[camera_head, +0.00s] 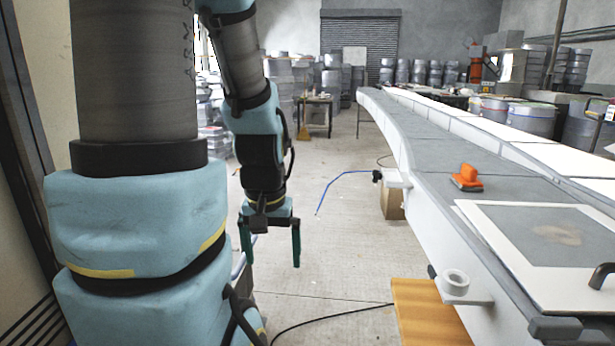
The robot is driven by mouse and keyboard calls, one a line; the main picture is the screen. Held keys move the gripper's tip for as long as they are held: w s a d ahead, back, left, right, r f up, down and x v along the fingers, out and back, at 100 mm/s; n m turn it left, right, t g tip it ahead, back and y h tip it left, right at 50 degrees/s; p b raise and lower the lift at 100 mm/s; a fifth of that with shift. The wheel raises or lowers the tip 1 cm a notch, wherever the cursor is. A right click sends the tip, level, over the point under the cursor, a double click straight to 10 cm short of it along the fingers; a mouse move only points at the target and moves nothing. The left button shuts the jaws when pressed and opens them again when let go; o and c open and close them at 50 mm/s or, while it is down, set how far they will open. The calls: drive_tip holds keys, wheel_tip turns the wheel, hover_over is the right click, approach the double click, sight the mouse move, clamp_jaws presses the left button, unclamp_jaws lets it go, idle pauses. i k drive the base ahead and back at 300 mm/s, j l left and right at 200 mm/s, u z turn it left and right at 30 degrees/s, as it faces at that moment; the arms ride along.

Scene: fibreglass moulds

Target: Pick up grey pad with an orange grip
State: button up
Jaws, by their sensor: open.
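A small pad with an orange grip (467,177) rests on the long grey mould surface (430,135) on the right. Its grip faces up, and only a thin edge of the pad shows beneath it. My gripper (271,246) hangs over the floor, well left of the mould and apart from the pad. Its two dark green fingers point down and are spread, with nothing between them.
A white-framed grey panel (545,235) lies on the mould in front of the orange-gripped pad. A dark handle (600,276) stands at the right edge. A white bracket (457,284) juts from the mould's side above a wooden board (425,315). Open floor lies around my gripper.

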sight(467, 181)
drive_tip(key=z, duration=1.45)
